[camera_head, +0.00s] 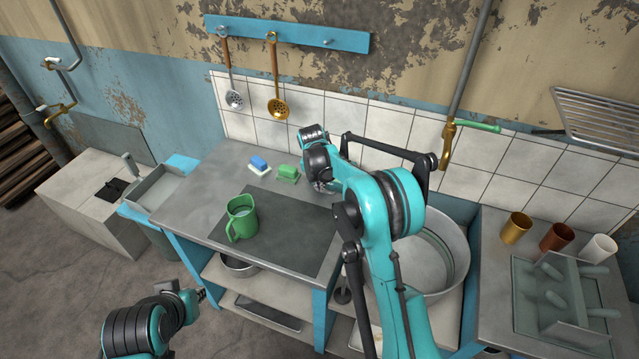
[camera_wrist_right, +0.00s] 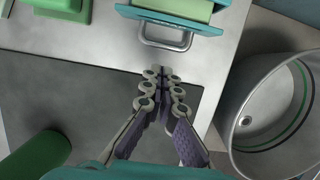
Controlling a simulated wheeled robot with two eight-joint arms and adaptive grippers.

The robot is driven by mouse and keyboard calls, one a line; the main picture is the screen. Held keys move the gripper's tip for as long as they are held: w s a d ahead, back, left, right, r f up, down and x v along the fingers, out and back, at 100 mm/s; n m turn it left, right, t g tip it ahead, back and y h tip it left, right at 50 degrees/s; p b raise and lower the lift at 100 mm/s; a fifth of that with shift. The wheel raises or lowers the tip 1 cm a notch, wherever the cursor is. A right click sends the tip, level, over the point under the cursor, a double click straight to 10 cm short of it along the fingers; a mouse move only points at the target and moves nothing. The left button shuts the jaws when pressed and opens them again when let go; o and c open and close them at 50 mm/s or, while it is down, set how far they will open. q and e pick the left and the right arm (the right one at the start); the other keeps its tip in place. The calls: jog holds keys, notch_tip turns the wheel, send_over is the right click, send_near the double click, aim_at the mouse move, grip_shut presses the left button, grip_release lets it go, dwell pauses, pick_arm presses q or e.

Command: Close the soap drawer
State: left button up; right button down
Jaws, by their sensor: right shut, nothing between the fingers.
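The soap drawer (camera_wrist_right: 205,26) shows at the top of the right wrist view. It is a teal box with a light green block in it and a metal loop handle (camera_wrist_right: 165,44) on its front. My right gripper (camera_wrist_right: 162,72) is shut and empty over the counter, with its fingertips pointing at the handle and a small gap between them in the picture. In the head view my right arm hides the drawer and most of the right gripper. My left gripper (camera_head: 201,294) is low at the lower left, away from the counter; its jaw opening is too small to judge.
A green mug (camera_head: 241,218) stands on the dark mat (camera_head: 290,250). Blue soap (camera_head: 259,163) and green soap (camera_head: 288,172) lie behind it. Cups and a rack stand farther right.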

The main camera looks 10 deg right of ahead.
jog(key=b+x, duration=0.1)
jog(key=x, duration=0.4)
jog(key=shift+w+f, duration=0.1)
jog(key=shift+f, duration=0.25)
jog(key=shift+w+d+r, duration=0.1)
jog(key=shift+w+d, duration=0.45)
jog(key=shift+w, duration=0.15)
jog(key=shift+w+d, duration=0.5)
jog(key=shift+w, duration=0.25)
